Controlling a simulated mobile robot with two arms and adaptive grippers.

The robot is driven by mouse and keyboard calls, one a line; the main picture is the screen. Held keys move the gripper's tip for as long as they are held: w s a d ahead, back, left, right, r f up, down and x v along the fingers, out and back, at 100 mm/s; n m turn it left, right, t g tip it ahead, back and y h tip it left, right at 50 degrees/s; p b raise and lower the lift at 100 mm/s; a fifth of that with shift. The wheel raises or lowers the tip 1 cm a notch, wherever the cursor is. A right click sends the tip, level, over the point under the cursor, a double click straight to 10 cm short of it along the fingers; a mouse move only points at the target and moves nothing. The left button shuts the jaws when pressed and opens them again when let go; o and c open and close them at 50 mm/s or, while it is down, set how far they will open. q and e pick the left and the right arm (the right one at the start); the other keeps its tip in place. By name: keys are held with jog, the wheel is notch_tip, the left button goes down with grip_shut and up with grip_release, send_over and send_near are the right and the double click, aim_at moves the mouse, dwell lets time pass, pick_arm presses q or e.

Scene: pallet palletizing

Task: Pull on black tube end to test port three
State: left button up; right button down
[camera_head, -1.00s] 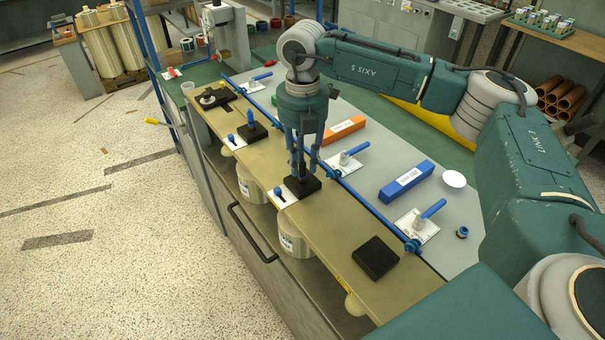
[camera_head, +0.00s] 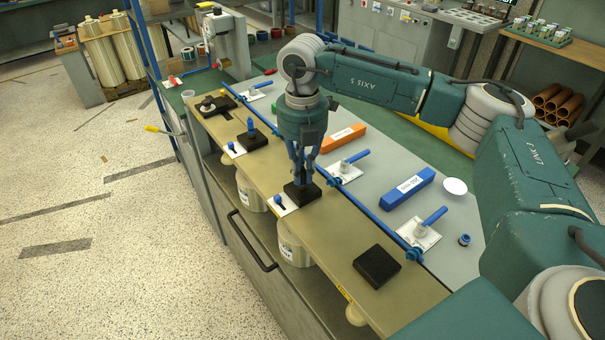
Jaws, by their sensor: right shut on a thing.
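My right gripper (camera_head: 302,174) points straight down over the third black block from the far end (camera_head: 301,195) on the tan bench ledge. Its fingers are shut around a dark, narrow piece standing on that block, which appears to be the black tube end (camera_head: 300,172). The fingers cover most of this piece, so its shape and seating are hard to make out. A white label card with a small dark blue key-shaped part (camera_head: 282,203) lies left of the block. My left gripper is not in view.
A second black block with a blue fitting (camera_head: 252,136) stands farther back. A bare black block (camera_head: 377,267) is nearer. A blue rail (camera_head: 360,205) runs behind, with valves (camera_head: 418,232), an orange box (camera_head: 342,137) and a blue box (camera_head: 407,188) beyond.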

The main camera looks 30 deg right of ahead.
jog(key=shift+w+r, duration=0.1)
jog(key=shift+r, duration=0.1)
dwell(0.3)
jog(key=shift+w+r, duration=0.15)
jog(key=shift+r, duration=0.05)
dwell(1.2)
jog(key=shift+f, duration=0.25)
dwell(0.4)
jog(key=c, duration=1.7)
grip_release()
jog(key=shift+f, duration=0.15)
notch_tip(320, 180, up, 12)
